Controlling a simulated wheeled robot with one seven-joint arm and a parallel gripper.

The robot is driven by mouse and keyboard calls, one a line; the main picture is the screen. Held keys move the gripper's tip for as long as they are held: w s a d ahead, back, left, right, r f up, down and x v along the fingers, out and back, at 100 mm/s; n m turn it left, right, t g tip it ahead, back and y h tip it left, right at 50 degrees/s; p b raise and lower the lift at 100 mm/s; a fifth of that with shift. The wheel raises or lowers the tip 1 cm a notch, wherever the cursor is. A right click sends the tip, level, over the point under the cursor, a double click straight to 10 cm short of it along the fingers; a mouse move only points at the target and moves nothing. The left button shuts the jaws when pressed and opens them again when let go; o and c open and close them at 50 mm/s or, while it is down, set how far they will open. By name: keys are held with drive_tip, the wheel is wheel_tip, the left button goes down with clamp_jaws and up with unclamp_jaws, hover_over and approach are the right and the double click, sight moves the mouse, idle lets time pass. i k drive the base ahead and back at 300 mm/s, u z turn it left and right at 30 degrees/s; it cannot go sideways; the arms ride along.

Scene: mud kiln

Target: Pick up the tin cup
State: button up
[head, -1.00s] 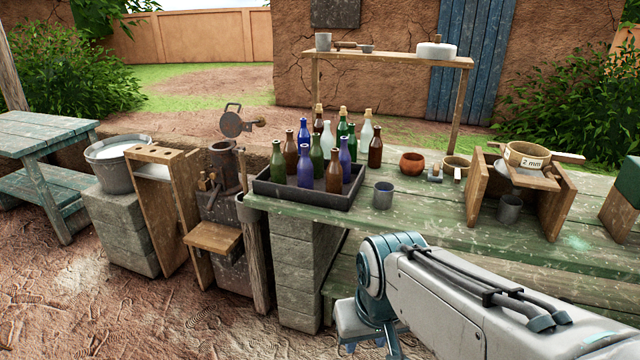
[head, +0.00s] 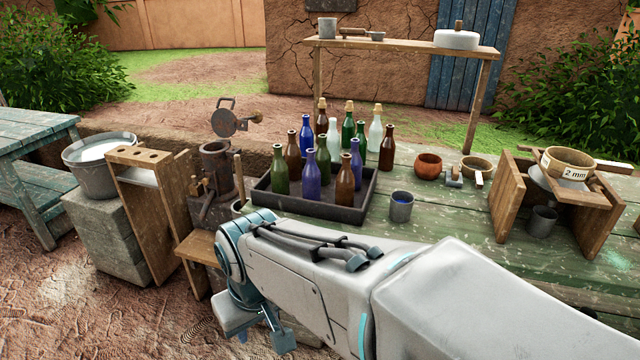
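A second grey metal cup (head: 542,221) stands under the sieve stand at the right. A grey mug-like vessel (head: 327,28) is on the back shelf. I cannot tell which of these is the tin cup. My gripper (head: 258,333) hangs low at the left end of my arm, in front of the table and below its top, away from all these cups. Its fingers are partly hidden and small, so I cannot tell whether they are open.
A dark tray (head: 350,213) holds several glass bottles. A brown bowl (head: 428,166) and a small sieve (head: 476,167) are at the table's back. A wooden stand (head: 510,200) holds a sieve marked 2 mm. A bucket (head: 100,165) and wooden rack (head: 150,215) stand left.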

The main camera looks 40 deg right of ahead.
sight(401, 201)
drive_tip(key=z, duration=0.2)
drive_tip(key=i, duration=0.75)
drive_tip(key=z, duration=0.85)
drive_tip(key=i, duration=0.4)
drive_tip(key=z, duration=0.3)
